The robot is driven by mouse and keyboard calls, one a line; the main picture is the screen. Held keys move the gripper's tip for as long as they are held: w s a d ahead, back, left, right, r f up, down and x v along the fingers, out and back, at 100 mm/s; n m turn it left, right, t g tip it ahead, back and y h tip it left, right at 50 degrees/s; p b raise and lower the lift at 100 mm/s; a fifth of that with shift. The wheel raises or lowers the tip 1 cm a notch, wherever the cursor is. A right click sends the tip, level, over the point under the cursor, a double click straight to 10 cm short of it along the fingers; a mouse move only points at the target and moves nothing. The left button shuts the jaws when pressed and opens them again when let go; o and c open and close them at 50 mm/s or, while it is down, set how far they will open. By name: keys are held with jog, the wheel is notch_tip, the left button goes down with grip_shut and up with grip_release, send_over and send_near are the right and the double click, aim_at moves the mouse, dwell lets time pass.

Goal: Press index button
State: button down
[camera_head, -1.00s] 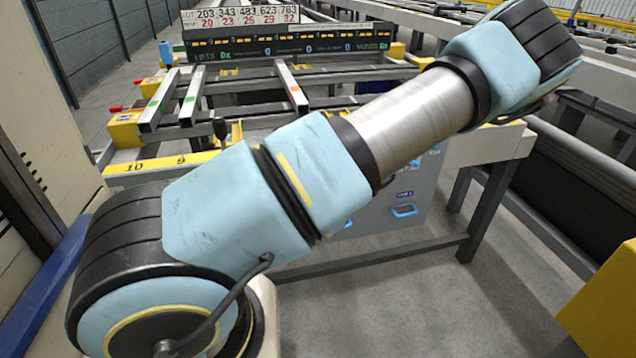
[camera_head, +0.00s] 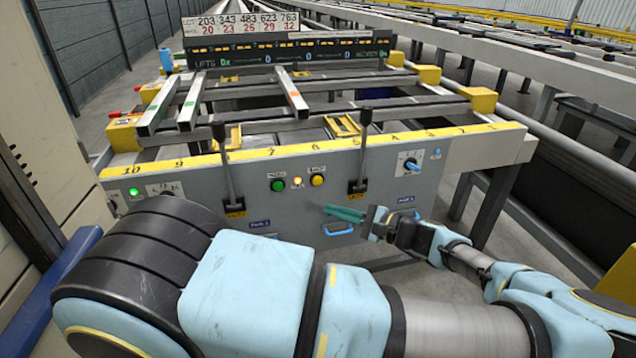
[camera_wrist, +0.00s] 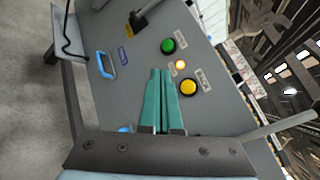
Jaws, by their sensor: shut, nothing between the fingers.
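The grey control panel (camera_head: 290,216) faces me. A green button (camera_head: 278,185) sits left of centre on it, and a yellow button (camera_head: 317,180) is to its right. A small lit amber lamp (camera_head: 297,182) is between them. Their labels are too small to read surely. My gripper (camera_head: 327,209) has teal fingers, shut and empty, below and right of the buttons. In the wrist view, the fingertips (camera_wrist: 160,71) appear below the green button (camera_wrist: 168,46) and left of the yellow button (camera_wrist: 188,87). No contact with either button shows.
Two black levers (camera_head: 226,165) (camera_head: 362,150) stand out from the panel on either side of the buttons. Blue handles (camera_head: 338,229) are low on the panel. A blue-ringed selector (camera_head: 411,165) is at the right. Open floor lies below right.

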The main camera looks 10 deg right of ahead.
aim_at(317, 180)
jog(key=shift+w+a+b, duration=0.2)
jog(key=shift+w+b, duration=0.1)
jog(key=shift+w, duration=1.15)
jog(key=shift+w+a+b, duration=0.15)
jog(key=shift+w+b, duration=0.2)
jog(key=shift+w, duration=1.15)
jog(key=shift+w+a+b, duration=0.2)
jog(key=shift+w+b, duration=0.1)
jog(key=shift+w, duration=1.15)
jog(key=shift+w, duration=0.1)
jog(key=shift+w+a, duration=0.1)
jog(key=shift+w, duration=0.2)
